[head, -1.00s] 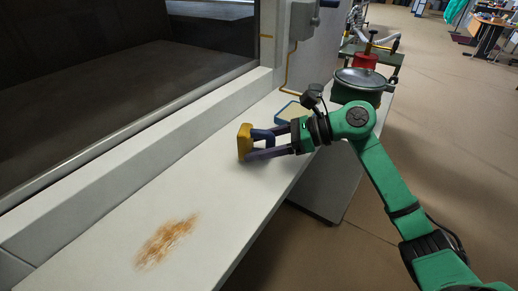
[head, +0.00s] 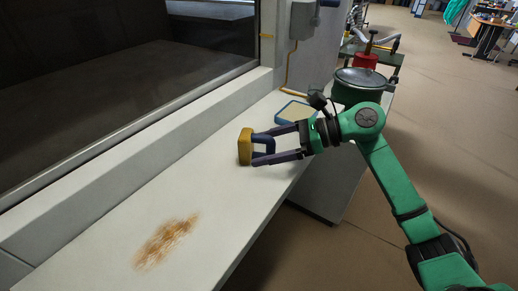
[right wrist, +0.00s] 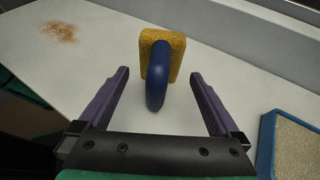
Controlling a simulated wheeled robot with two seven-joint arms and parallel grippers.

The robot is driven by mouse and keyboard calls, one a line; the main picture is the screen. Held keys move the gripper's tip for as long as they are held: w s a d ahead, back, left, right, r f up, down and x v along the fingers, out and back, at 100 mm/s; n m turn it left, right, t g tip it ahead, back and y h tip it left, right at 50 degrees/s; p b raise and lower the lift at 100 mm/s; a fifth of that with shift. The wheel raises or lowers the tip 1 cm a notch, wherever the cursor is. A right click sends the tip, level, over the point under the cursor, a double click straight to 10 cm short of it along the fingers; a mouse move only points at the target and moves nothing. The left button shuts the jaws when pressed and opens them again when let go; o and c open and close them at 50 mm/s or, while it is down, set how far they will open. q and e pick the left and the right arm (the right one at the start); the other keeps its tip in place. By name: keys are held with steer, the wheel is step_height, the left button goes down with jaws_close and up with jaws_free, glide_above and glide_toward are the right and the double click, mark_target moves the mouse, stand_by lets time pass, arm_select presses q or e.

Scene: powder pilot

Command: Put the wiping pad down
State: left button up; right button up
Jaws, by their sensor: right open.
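The wiping pad, a yellow block (head: 245,147) with a blue handle (head: 267,142), stands on its edge on the white counter, its handle pointing towards my gripper. In the right wrist view the yellow pad (right wrist: 173,45) and blue handle (right wrist: 156,85) lie ahead, between the lines of the fingers. My right gripper (head: 277,144) is open, its fingers apart on both sides of the handle. In the right wrist view the fingers (right wrist: 158,85) show clear gaps to the handle. My left gripper is not in view.
A brown powder stain (head: 166,242) lies on the counter (head: 225,205) nearer the front. A blue-rimmed tray (head: 281,119) sits behind my right gripper. A green lidded pot (head: 362,85) stands at the counter's far end. A ledge and dark window run along the left.

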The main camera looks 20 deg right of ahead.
steer(key=b+v, duration=0.2)
steer(key=v, duration=0.8)
steer(key=shift+f, duration=0.15)
steer(key=shift+s+d, duration=0.1)
steer(key=shift+s, duration=0.05)
